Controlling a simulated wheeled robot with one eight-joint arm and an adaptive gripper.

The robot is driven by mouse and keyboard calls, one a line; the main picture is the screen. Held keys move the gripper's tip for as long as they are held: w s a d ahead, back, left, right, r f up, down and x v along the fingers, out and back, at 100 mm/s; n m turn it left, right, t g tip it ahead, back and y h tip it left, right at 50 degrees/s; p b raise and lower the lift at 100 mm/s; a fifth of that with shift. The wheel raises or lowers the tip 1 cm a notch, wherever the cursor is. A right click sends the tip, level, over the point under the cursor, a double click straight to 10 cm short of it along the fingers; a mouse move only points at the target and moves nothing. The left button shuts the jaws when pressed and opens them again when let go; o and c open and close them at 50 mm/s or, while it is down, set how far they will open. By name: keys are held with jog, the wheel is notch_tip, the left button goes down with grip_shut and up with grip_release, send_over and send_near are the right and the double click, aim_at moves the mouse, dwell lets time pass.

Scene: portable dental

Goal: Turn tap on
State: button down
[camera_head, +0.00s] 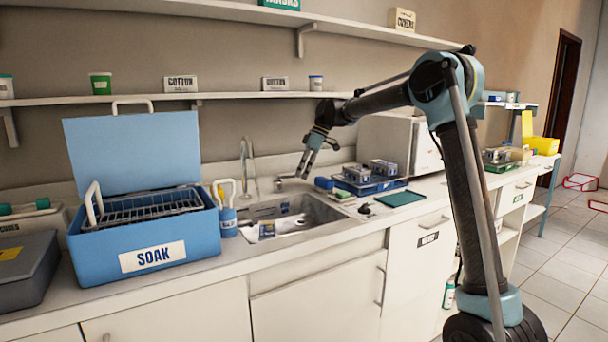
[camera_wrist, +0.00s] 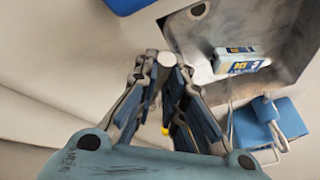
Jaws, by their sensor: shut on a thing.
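The tap has a tall silver curved spout (camera_head: 250,165) behind the sink, and a small silver handle (camera_head: 279,184) stands to its right. My gripper (camera_head: 303,174) reaches down from the upper right, its tips close to the handle. The exact contact is partly hidden by the fingers. I cannot make out any water flow.
The sink (camera_head: 325,208) holds a small labelled box (camera_wrist: 237,60). Shelves run above.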

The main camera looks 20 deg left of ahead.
jog(key=c, duration=1.7)
grip_release()
jog(key=shift+w, duration=0.25)
jog(key=shift+o, duration=0.2)
jog(key=shift+s, duration=0.1)
jog(key=shift+d+r, duration=0.1)
jog(key=v, duration=1.2)
